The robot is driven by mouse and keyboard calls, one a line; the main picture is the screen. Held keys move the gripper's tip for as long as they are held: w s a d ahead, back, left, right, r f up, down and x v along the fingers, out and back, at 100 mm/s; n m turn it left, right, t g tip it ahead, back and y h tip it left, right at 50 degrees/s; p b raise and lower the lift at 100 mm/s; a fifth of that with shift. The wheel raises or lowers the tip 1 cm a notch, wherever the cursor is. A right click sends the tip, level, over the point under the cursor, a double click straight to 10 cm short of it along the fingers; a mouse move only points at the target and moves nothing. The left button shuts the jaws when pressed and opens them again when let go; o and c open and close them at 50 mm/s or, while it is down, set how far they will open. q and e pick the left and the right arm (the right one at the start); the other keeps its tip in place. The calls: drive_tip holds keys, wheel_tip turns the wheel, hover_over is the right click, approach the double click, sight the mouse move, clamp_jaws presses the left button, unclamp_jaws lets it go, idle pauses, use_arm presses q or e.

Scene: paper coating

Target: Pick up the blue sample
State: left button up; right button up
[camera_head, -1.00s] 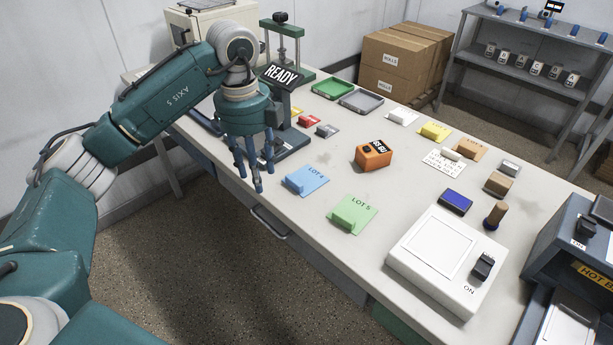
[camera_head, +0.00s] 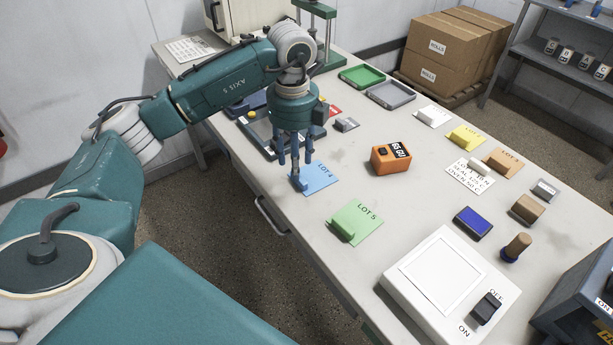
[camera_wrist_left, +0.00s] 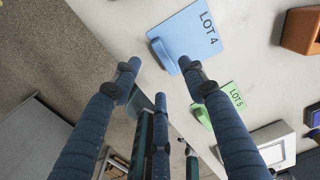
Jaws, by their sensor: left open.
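The blue sample (camera_head: 322,176) is a light blue square labelled LOT 4 with a small blue block along one edge. It lies flat near the table's front edge. My left gripper (camera_head: 296,172) hangs fingers-down over its left side, its fingers partly covering the block in the head view. In the left wrist view the blue sample (camera_wrist_left: 198,32) is beyond the spread fingertips, and its block (camera_wrist_left: 163,56) shows between them with nothing gripped. My left gripper (camera_wrist_left: 158,75) is open and empty. Whether a finger touches the sample I cannot tell. My right gripper is not in view.
A green LOT 5 sample (camera_head: 357,222) lies just to the right. An orange timer (camera_head: 390,160) stands behind it. A white switched plate device (camera_head: 410,300) is at the front right. Green (camera_head: 361,77) and grey (camera_head: 391,94) trays are at the back.

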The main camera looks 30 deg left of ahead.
sight(313, 174)
use_arm(q)
drive_tip(key=shift+w+f, duration=0.1)
drive_tip(key=shift+f, duration=0.35)
wheel_tip(313, 174, down, 4)
drive_tip(key=shift+w+f+p, duration=0.1)
drive_tip(key=shift+w+p, duration=0.05)
drive_tip(key=shift+p, duration=0.6)
drive_tip(key=shift+f, duration=0.15)
clamp_jaws()
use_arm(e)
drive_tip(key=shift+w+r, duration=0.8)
